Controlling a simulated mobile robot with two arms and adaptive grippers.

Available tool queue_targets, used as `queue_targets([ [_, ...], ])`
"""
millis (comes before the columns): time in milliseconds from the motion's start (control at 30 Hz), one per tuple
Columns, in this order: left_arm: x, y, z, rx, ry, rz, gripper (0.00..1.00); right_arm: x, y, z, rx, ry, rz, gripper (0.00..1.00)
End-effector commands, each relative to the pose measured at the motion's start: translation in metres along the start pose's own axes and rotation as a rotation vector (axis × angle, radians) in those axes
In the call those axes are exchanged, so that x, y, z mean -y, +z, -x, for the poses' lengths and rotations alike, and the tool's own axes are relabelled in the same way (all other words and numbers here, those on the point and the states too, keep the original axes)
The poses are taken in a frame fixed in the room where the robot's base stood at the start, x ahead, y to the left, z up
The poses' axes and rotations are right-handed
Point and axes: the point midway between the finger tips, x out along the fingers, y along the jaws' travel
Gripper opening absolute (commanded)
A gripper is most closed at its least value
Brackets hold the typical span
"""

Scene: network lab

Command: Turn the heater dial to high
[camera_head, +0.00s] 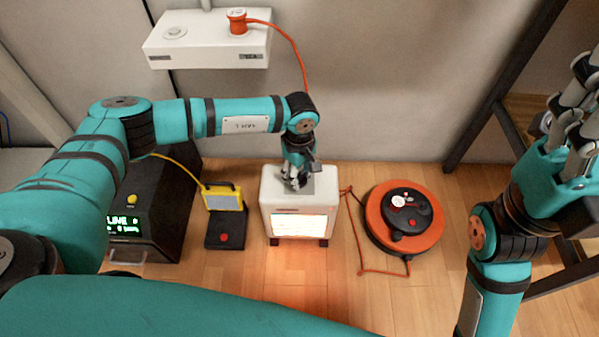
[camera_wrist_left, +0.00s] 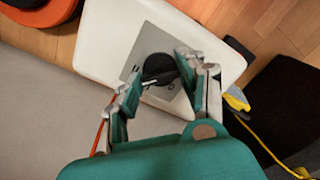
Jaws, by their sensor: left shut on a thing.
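The heater (camera_head: 272,187) is a small white box on the wooden floor, with its front panel glowing bright orange-white. Its top also shows in the left wrist view (camera_wrist_left: 108,42), with a grey dial plate and a round black dial (camera_wrist_left: 159,68). My left gripper (camera_head: 295,183) reaches down onto the heater's top from above. In the left wrist view its two fingers (camera_wrist_left: 157,80) stand on either side of the dial, shut on it. The markings on the plate are too small to read. My right gripper (camera_head: 575,110) is raised at the far right, away from the heater, with its fingers apart.
An orange cable reel (camera_head: 435,230) stands right of the heater, its cord lying on the floor. A black box with a green display (camera_head: 128,222) and a yellow device (camera_head: 222,197) stand left. A white wall socket box (camera_head: 205,52) holds an orange plug (camera_head: 238,22).

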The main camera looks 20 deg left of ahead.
Motion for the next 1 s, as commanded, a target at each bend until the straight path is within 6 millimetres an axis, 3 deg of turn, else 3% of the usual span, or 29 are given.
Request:
queue_targets([
  [400,0.0000,-0.0006,0.0000,0.000,0.000,-0.190,0.08,0.0005,-0.0020,-0.0045,-0.019,-0.006,0.001,0.62],
  [967,-0.0001,-0.0007,0.0002,-0.001,0.000,-0.216,0.08,0.0004,-0.0015,-0.0034,-0.014,-0.005,0.001,0.62],
  [1000,-0.0001,-0.0007,0.0002,-0.001,0.001,-0.216,0.44,0.0004,-0.0015,-0.0032,-0.013,-0.005,0.001,0.62],
])
